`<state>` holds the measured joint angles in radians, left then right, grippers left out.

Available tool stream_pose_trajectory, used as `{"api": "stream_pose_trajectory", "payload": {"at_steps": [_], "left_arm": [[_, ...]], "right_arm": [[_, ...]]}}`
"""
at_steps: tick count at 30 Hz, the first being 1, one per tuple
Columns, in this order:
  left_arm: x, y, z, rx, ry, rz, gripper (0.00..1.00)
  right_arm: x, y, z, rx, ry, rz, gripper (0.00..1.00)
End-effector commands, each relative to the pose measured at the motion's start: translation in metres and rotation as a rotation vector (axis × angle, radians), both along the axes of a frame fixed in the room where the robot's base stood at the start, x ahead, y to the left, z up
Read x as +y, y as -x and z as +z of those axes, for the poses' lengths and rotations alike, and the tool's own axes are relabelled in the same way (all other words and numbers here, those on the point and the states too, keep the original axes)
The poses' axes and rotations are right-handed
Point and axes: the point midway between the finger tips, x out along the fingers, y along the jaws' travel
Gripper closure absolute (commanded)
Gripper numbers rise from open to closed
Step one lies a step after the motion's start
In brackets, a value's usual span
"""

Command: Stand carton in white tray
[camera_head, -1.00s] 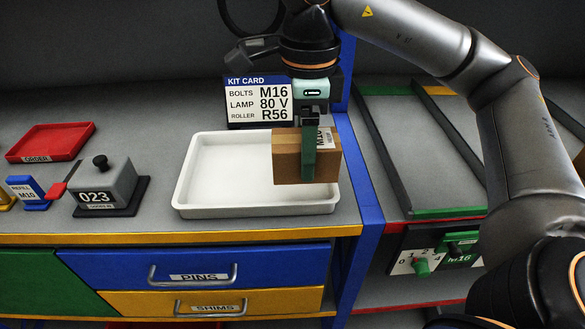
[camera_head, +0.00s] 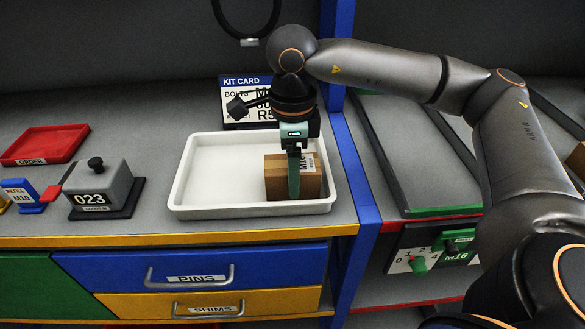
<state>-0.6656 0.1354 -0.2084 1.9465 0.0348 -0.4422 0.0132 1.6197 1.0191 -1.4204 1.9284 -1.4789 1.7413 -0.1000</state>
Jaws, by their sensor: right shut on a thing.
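The brown carton (camera_head: 309,185) is at the right end of the white tray (camera_head: 190,211), inside its rim. It looks upright, with a white label on its upper part. I cannot tell for sure whether its base touches the tray floor. My right gripper (camera_head: 294,178) comes down from above and is shut on the carton, with a green finger across its front face. The left part of the tray is empty. My left gripper is not in view.
The kit card (camera_head: 240,100) stands behind the tray, partly hidden by my right arm. A grey block marked 023 (camera_head: 104,186) and a red order tray (camera_head: 45,145) are to the left. A blue post (camera_head: 357,180) stands just right of the tray.

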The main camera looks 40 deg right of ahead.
Motion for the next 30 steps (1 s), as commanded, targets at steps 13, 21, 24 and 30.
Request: {"api": "stream_pose_trajectory", "payload": {"at_steps": [13,21,24,30], "left_arm": [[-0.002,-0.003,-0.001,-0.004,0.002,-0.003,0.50],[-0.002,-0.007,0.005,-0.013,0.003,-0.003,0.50],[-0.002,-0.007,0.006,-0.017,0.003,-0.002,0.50],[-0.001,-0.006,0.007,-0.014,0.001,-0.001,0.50]], "right_arm": [[0.000,0.000,-0.003,0.000,0.000,0.000,0.00],[0.000,0.000,0.001,-0.001,-0.001,0.000,0.00],[0.001,-0.001,0.010,-0.003,-0.002,-0.001,0.00],[0.001,-0.001,0.052,-0.005,-0.002,0.000,0.00]]}}
